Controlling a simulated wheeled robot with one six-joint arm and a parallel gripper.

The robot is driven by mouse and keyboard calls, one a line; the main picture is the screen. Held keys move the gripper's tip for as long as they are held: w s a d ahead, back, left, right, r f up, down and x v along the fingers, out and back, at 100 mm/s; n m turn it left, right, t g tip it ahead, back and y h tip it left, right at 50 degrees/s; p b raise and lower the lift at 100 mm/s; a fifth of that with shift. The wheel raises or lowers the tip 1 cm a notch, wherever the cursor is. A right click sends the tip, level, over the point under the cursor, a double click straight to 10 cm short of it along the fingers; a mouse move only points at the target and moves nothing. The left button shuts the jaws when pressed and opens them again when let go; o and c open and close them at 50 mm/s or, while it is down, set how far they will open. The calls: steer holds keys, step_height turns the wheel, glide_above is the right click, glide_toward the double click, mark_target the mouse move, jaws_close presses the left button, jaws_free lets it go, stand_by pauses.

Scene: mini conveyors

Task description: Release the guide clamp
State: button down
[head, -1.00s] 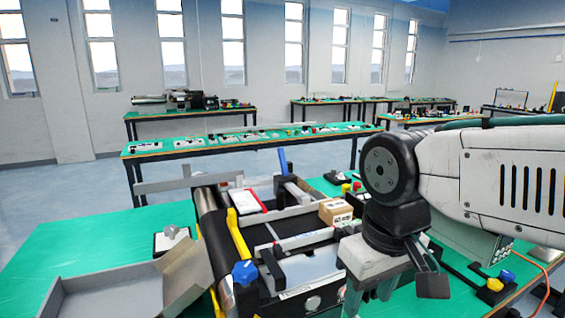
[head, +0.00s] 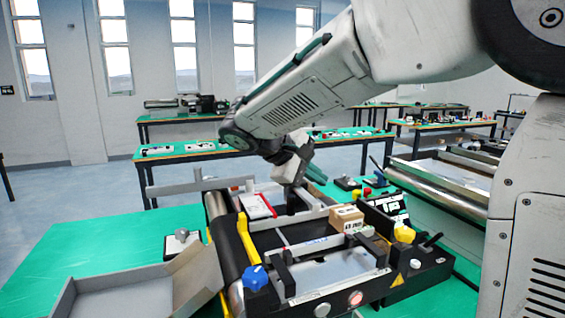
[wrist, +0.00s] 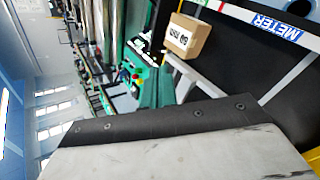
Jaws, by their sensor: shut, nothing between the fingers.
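The mini conveyor (head: 226,242) stands on the green table, with guide rails across its dark belt. A blue star knob (head: 255,278) is on its near left side, and a yellow star knob (head: 404,233) is at its right. I cannot tell which part is the guide clamp. My gripper (head: 291,207) points down at the far side of the conveyor, shut and empty. The arm hides the area there, and contact cannot be made out. A grey and black part fills the lower wrist view, and the fingertips are not clear there.
A small carton (head: 346,217) sits on the belt; the wrist view shows it too (wrist: 185,36). A red-edged card (head: 257,205) lies left of my gripper. A grey tray (head: 120,298) is at the front left. The green table top at left is mostly clear.

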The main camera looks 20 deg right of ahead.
steer(key=w+a+n+t+h, duration=0.1)
steer(key=w+a, duration=0.2)
steer(key=w, duration=0.2)
steer(key=w+a+n+t+h, duration=0.1)
steer(key=w+a+h, duration=0.1)
steer(key=w, duration=0.4)
steer(key=w+a+n+t+h, duration=0.1)
steer(key=w+a+t+h, duration=0.1)
steer(key=w+a, duration=0.2)
steer(key=shift+w+a+f, duration=0.15)
steer(key=shift+w+a, duration=0.05)
steer(key=shift+w, duration=0.35)
steer(key=shift+w+a+f, duration=0.15)
steer(key=shift+w+a, duration=0.05)
steer(key=shift+w, duration=0.3)
steer(key=x, duration=1)
steer(key=shift+s+r, duration=0.15)
steer(key=shift+s, duration=0.05)
